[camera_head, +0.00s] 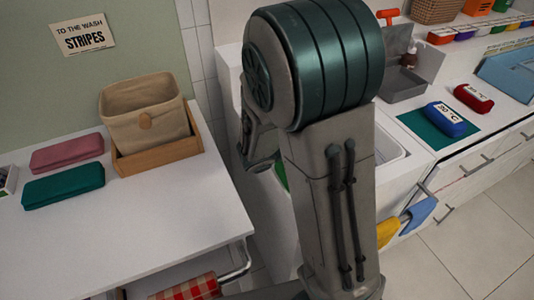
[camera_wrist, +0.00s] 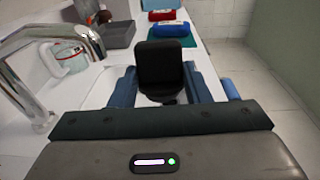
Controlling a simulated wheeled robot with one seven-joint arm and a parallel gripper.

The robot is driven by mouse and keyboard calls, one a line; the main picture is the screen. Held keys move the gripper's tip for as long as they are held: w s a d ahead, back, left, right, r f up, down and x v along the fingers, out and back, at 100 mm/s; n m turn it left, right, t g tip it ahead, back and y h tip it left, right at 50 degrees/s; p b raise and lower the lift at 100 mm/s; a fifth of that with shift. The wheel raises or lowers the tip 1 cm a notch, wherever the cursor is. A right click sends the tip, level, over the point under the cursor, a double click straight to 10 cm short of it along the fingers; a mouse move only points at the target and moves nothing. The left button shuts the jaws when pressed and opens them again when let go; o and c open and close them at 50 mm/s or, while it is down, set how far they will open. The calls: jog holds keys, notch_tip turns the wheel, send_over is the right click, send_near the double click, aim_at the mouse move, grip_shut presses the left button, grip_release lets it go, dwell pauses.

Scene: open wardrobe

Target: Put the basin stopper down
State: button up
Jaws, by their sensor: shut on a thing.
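A black stopper (camera_wrist: 160,66) with a rounded upright block shape stands between the blue fingers of my gripper (camera_wrist: 161,90) in the wrist view. The gripper is shut on it; its lower part is partly hidden by the fingers. The stopper is held near the white basin counter, and I cannot tell how high above it. In the head view my arm hides the gripper and the stopper. The white basin (camera_head: 393,147) shows only partly behind my arm.
A chrome tap (camera_wrist: 45,62) stands left of the gripper. Beyond are a grey tray (camera_head: 405,88), a blue bundle (camera_head: 446,119) on a green mat (camera_head: 415,126), and a red bundle (camera_head: 473,98). Blue (camera_head: 419,214) and yellow (camera_head: 388,232) cloths hang at the counter front.

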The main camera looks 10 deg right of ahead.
jog(key=w+a+f+n+t+b, duration=0.1)
jog(key=w+a+t, duration=0.1)
jog(key=a, duration=0.3)
jog(key=w+a+f+n+t+b, duration=0.1)
jog(key=w+a+f+t, duration=0.1)
jog(key=w+a, duration=0.2)
jog(key=w+a+f+n+t+b, duration=0.1)
jog(key=w+a+f+n+t, duration=0.1)
jog(key=a, duration=0.4)
jog(key=shift+w+a+f+t+b, duration=0.2)
jog(key=shift+w+t, duration=0.1)
jog(key=shift+w, duration=0.15)
jog(key=shift+w+a+f+t+b, duration=0.1)
jog(key=shift+w+a+t+b, duration=0.15)
jog(key=shift+w, duration=0.2)
jog(key=shift+f, duration=2)
jog(key=shift+f+b, duration=0.15)
jog(key=shift+b, duration=0.2)
jog(key=o, duration=1.1)
